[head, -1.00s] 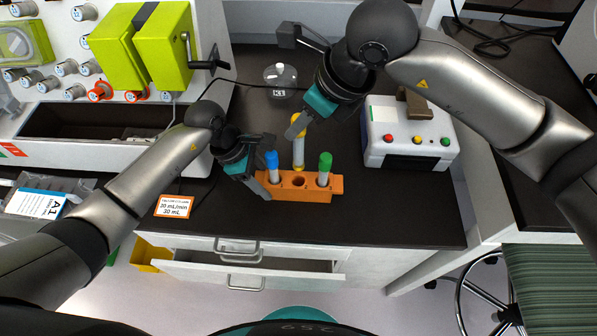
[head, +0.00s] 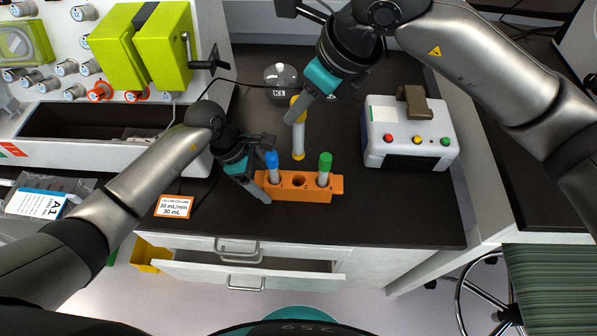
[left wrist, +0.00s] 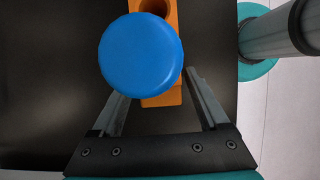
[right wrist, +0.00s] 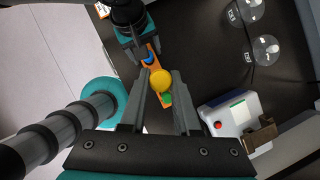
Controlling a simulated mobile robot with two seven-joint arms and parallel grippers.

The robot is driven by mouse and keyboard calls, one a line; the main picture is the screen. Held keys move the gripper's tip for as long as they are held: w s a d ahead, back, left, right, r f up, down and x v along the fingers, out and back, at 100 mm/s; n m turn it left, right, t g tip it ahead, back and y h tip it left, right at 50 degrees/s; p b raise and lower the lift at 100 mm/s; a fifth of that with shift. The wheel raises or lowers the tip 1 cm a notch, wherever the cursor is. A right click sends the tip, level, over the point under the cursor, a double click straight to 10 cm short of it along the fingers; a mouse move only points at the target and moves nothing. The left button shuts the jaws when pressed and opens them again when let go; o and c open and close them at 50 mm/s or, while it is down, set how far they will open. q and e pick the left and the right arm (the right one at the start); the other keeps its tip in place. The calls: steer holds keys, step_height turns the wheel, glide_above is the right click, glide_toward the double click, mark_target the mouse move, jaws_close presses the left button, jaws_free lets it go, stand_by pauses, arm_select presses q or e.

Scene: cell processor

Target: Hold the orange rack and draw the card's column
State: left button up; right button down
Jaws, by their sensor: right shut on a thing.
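The orange rack (head: 318,194) stands near the counter's front edge. It holds a blue-capped column (head: 272,168) at its left and a green-capped column (head: 324,170) at its right; the middle hole (head: 298,181) is empty. My right gripper (head: 298,110) is shut on a yellow-capped column (head: 298,140), hanging roughly upright clear above the rack. Its yellow cap (right wrist: 161,80) is between the fingers in the right wrist view. My left gripper (head: 262,185) is at the rack's left end, its fingers apart on either side of the rack below the blue cap (left wrist: 140,55).
An orange-edged card (head: 174,207) reading 30 mL/min, 30 mL lies left of the rack. A white device with coloured buttons (head: 410,139) stands at right. A glass vessel (head: 280,75) stands behind. A drawer (head: 250,271) is partly open below the counter.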

arm_select(q)
steer(key=shift+o, duration=0.8)
steer(key=v, duration=1.2)
steer(key=shift+s, duration=0.1)
